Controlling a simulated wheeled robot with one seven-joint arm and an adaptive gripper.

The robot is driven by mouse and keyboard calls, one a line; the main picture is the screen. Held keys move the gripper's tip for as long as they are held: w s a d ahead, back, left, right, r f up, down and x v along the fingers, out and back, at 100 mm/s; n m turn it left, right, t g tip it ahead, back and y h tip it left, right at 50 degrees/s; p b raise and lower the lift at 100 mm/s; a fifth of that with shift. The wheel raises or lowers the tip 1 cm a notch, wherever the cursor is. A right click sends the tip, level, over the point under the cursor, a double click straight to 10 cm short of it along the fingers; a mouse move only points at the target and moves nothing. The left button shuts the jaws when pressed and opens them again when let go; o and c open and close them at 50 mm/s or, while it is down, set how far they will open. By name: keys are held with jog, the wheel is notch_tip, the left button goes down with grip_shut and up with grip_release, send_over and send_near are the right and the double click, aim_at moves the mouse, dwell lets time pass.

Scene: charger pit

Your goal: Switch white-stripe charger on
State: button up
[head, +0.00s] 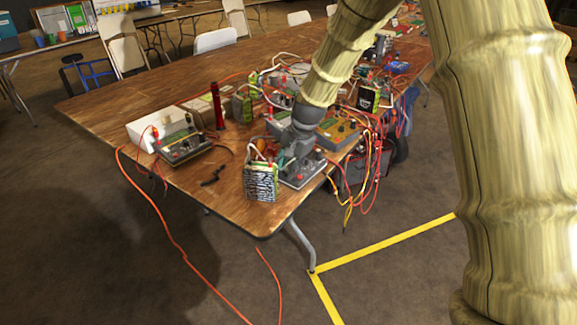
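My gripper (284,158) is at the near corner of the wooden table, low over a grey charger (303,174) with red and dark knobs. It covers part of that charger's top, and I cannot tell whether it touches it. Its fingers are too small and overlapped to tell open from shut. Another grey charger (181,146) stands to the left, and a yellow-topped charger (338,133) stands behind and to the right. I cannot make out a white stripe on any charger for certain, nor the state of any switch.
A black-and-white patterned battery pack (261,182) stands left of the nearest charger. Red and yellow cables (372,170) hang off the table's right edge. A red cylinder (217,106) and a white box (150,127) stand farther back. Bare wooden table (120,100) lies at left.

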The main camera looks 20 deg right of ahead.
grip_shut()
jog(key=shift+r+g+p, duration=0.25)
jog(key=shift+g+p, duration=0.05)
jog(key=shift+p, duration=0.75)
jog(key=shift+w+a+h+p, duration=0.15)
jog(key=shift+h+p, duration=0.25)
jog(key=shift+p, duration=0.45)
jog(key=shift+w+g+h+p, duration=0.1)
jog(key=shift+g+h+p, duration=0.35)
jog(key=shift+p, duration=0.75)
jog(key=shift+f+g+p, duration=0.2)
jog(key=shift+g+p, duration=0.15)
jog(key=shift+p, duration=0.3)
